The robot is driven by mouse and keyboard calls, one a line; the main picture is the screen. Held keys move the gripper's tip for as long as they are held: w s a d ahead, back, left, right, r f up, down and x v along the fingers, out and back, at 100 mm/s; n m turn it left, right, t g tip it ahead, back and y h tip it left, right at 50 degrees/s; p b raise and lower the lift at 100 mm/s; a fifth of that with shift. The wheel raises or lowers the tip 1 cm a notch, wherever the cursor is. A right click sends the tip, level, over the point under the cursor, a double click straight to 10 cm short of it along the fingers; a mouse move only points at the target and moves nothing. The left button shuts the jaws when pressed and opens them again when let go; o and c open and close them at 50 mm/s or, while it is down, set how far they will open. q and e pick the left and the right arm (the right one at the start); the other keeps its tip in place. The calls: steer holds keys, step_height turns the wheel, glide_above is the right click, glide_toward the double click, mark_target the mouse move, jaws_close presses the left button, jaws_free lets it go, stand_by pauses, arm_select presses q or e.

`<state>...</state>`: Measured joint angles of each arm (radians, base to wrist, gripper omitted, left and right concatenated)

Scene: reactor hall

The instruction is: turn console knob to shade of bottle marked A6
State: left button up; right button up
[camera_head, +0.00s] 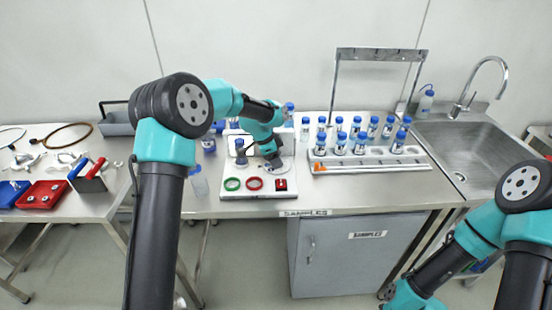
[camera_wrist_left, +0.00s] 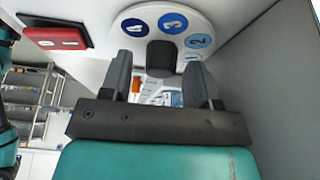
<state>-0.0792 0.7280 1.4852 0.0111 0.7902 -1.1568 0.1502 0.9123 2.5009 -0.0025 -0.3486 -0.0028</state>
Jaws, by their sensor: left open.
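In the head view this gripper (camera_head: 272,163) points down at the console. Blue-capped bottles (camera_head: 361,142) stand in a rack; their labels are too small to read. My right gripper is out of view.
The console also has a green ring (camera_head: 232,184), a red ring (camera_head: 254,184) and a red switch (camera_head: 281,184). The white bottle rack (camera_head: 400,166) stands right of it, before a metal frame (camera_head: 381,51). A sink (camera_head: 470,150) is far right; red and blue trays lie left.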

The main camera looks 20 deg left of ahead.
arm_select(q)
steer(key=v, duration=1.7)
steer(key=shift+d+r, duration=0.1)
steer(key=shift+r, duration=0.05)
